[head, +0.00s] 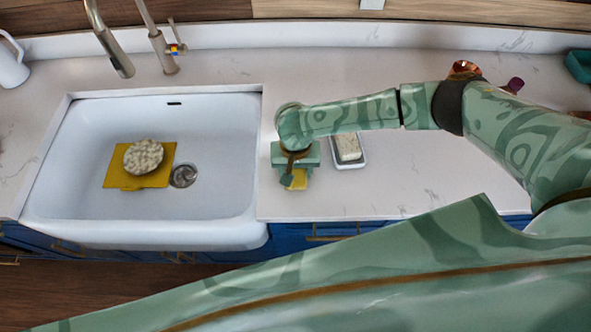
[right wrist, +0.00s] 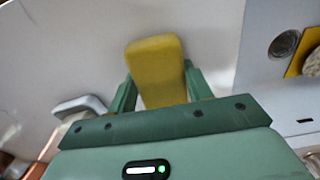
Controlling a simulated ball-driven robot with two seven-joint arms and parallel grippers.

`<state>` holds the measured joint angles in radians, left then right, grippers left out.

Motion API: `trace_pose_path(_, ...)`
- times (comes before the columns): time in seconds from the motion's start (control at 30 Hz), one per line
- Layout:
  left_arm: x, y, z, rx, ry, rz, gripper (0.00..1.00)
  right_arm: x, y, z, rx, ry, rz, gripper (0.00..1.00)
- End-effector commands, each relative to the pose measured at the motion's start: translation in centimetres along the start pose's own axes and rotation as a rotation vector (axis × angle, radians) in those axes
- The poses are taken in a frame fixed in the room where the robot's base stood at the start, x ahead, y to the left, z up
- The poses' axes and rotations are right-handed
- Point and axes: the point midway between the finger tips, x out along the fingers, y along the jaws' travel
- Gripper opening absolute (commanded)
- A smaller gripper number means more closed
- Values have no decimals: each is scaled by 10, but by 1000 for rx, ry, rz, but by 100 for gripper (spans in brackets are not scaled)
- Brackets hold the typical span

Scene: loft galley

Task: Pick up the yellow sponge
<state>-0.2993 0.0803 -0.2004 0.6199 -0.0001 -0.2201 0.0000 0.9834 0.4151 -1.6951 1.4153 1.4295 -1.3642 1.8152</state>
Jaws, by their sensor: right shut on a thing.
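The yellow sponge (right wrist: 157,62) is a rounded block between the two green fingers of my right gripper (right wrist: 160,92) in the right wrist view. The gripper is shut on it, and its far end sticks out past the fingers. In the head view, the right gripper (head: 290,178) is over the counter just right of the sink, and only a small part of the sponge (head: 299,180) shows below it. I cannot tell whether the sponge touches the counter. My left gripper is not in view.
The white sink (head: 90,195) holds a yellow flat piece (head: 117,178) with a round speckled thing on it, beside the drain (head: 184,176). A small dish (head: 361,161) with a pale bar stands close right of the gripper. A faucet (head: 117,58) rises behind the sink. The front counter (head: 420,190) is clear.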

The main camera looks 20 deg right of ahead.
Motion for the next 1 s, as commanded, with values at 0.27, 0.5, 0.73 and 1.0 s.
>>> trace_pose_path(0.27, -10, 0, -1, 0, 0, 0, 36, -25, 0, -1, 0, 2, -3, 29)
trace_pose_path(0.5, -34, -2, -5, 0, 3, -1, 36, -81, -20, 32, -7, 1, -5, 29)
trace_pose_path(0.73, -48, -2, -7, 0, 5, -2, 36, -114, -50, 84, -7, 0, -3, 29)
trace_pose_path(1.0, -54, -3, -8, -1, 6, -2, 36, -129, -68, 117, -2, 0, -1, 29)
